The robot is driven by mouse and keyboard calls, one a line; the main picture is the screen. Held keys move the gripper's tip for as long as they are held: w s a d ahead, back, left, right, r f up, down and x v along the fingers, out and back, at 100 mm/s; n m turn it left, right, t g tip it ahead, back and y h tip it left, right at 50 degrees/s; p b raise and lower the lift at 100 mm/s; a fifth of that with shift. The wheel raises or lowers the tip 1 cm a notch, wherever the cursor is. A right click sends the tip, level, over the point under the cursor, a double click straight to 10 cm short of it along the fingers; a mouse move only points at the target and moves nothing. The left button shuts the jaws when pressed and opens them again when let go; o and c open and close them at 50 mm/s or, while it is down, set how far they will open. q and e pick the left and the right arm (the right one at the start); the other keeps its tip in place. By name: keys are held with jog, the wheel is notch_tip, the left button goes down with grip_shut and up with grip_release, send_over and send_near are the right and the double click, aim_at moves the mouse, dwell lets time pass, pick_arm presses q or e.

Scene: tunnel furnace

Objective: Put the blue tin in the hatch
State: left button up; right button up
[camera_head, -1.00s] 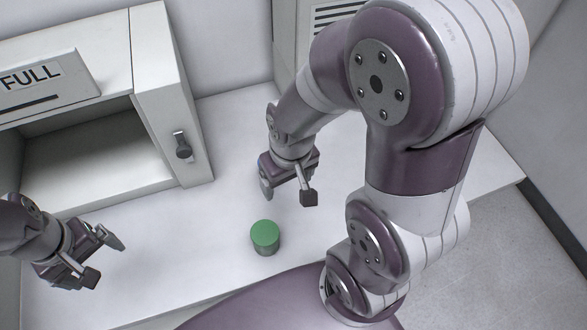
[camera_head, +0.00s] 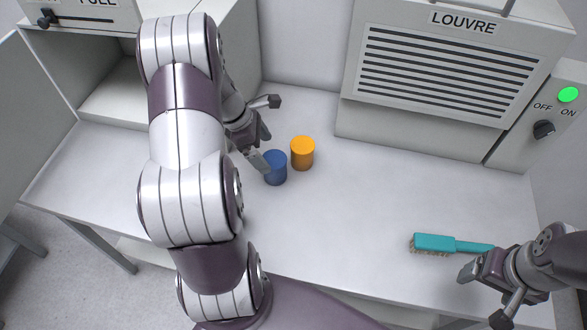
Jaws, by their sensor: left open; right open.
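The blue tin (camera_head: 275,170) stands upright on the white bench, just left of and in front of an orange tin (camera_head: 302,153). My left gripper (camera_head: 266,132) is open, above and beside the blue tin, with its lower finger overlapping the tin's left edge in the picture; I cannot tell whether they touch. My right gripper (camera_head: 484,296) is open and empty at the lower right, near a teal brush.
The teal brush (camera_head: 435,242) lies at the bench's right. A cabinet marked LOUVRE (camera_head: 440,70) stands at the back, with an OFF/ON knob (camera_head: 543,129) and lit green button (camera_head: 568,94) at its right. The middle of the bench (camera_head: 370,210) is clear.

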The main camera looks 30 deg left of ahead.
aim_at(277, 167)
pick_arm(q)
jog(key=x, duration=0.8)
jog(key=shift+d+f+p, duration=0.1)
jog(key=shift+p, duration=0.2)
jog(key=shift+f, duration=0.3)
jog(key=shift+d+r, duration=0.1)
jog(key=c, duration=1.4)
